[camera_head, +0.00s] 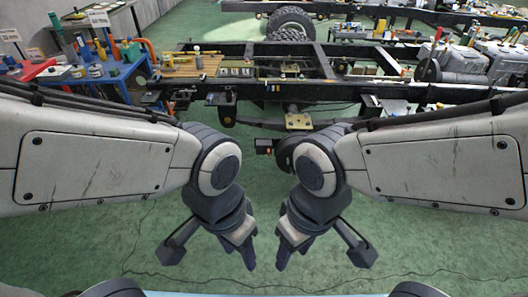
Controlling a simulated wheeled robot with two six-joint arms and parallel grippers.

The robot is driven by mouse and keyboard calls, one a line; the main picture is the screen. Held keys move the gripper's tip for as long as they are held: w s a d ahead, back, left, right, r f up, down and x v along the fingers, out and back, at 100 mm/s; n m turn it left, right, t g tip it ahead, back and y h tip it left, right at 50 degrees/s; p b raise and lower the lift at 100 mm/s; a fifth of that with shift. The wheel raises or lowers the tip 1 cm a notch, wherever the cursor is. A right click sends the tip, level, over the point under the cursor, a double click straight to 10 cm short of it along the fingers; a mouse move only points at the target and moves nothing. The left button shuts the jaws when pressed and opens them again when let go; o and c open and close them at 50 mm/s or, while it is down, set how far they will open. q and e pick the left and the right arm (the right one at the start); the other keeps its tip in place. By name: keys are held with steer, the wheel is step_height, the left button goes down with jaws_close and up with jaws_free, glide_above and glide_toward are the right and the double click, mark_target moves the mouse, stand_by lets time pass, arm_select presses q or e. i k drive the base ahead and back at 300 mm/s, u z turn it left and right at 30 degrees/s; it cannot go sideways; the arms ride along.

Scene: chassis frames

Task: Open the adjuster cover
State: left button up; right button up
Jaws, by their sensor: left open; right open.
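A dark chassis frame (330,92) runs across the view beyond my arms. No adjuster cover can be told apart with certainty at this size. A small brass-coloured plate (298,121) sits low on the near side of the frame, and a small dark box with an orange face (263,146) hangs near it. My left gripper (211,258) and my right gripper (318,260) both point down over the green floor, in front of the frame. Both are open and empty, apart from the frame and from each other.
A workbench with a red top and blue parts (50,72), crowded with tools, stands at the upper left. Grey machine parts (465,60) stand at the upper right. A second frame with a black tyre (290,22) lies behind. A thin cable (150,275) crosses the open green floor.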

mark_target(263, 147)
steer(key=z, duration=0.1)
steer(key=i, duration=1)
steer(key=u, duration=0.65)
